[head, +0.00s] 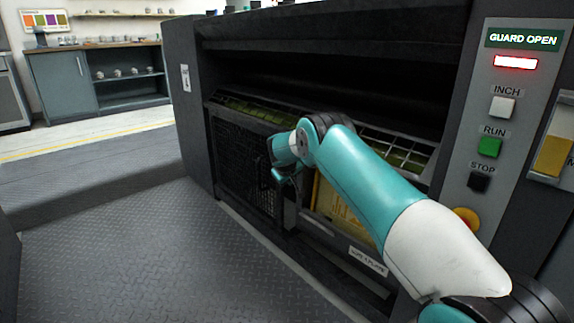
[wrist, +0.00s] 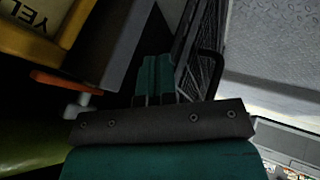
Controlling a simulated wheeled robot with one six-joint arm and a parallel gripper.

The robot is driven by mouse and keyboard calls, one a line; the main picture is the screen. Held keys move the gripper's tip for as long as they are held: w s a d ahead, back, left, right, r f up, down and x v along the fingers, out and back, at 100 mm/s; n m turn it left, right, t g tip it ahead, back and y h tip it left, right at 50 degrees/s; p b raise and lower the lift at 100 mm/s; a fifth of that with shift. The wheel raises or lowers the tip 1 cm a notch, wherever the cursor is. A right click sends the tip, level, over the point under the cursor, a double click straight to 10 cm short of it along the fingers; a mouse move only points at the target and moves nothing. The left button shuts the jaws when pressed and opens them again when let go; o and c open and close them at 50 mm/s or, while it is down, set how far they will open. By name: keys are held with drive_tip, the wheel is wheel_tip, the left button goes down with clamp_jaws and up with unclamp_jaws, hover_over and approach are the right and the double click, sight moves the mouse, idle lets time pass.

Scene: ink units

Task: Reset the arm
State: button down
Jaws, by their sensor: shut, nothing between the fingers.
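My teal and white arm reaches from the lower right in the head view to the front of a dark press (head: 330,45). My gripper (head: 278,176) is at the press front, by the black mesh guard (head: 238,165). In the wrist view my gripper (wrist: 155,62) shows its two teal fingers side by side, shut and empty. The mesh guard (wrist: 197,38) and its black handle (wrist: 216,72) are just right of the fingers. I cannot tell whether the fingers touch them.
The control panel (head: 500,120) reads GUARD OPEN with a red light lit. A yellow unit (head: 340,208) shows behind my arm; in the wrist view a yellow part (wrist: 30,25) bears partly cut-off lettering, above an orange lever (wrist: 65,80). The metal floor (head: 130,245) left is clear.

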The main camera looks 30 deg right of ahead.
drive_tip(key=p+v, duration=0.2)
drive_tip(key=v, duration=0.5)
drive_tip(key=shift+a+p, duration=0.2)
drive_tip(key=shift+p, duration=0.1)
drive_tip(key=shift+a, duration=0.1)
drive_tip(key=s+a+r+n+g+y+p, duration=0.1)
drive_tip(key=s+a+r+y, duration=0.2)
drive_tip(key=s+a+r, duration=0.65)
drive_tip(key=s+a+r+n+y+p, duration=0.1)
drive_tip(key=s+a+r+n+y, duration=0.2)
drive_tip(key=a+r, duration=0.65)
drive_tip(key=s+a+r+n+g+y+p, duration=0.15)
drive_tip(key=s+a, duration=0.35)
drive_tip(key=s, duration=0.6)
drive_tip(key=s+a+r+g+y, duration=0.15)
drive_tip(key=s+a, duration=0.25)
drive_tip(key=s, duration=0.8)
drive_tip(key=s+a+r+n+g+p, duration=0.15)
drive_tip(key=s+a, duration=0.35)
drive_tip(key=s, duration=0.6)
wheel_tip(320, 180, up, 38)
drive_tip(key=p, duration=3.7)
drive_tip(key=shift+s, duration=0.35)
drive_tip(key=shift+w+r, duration=0.1)
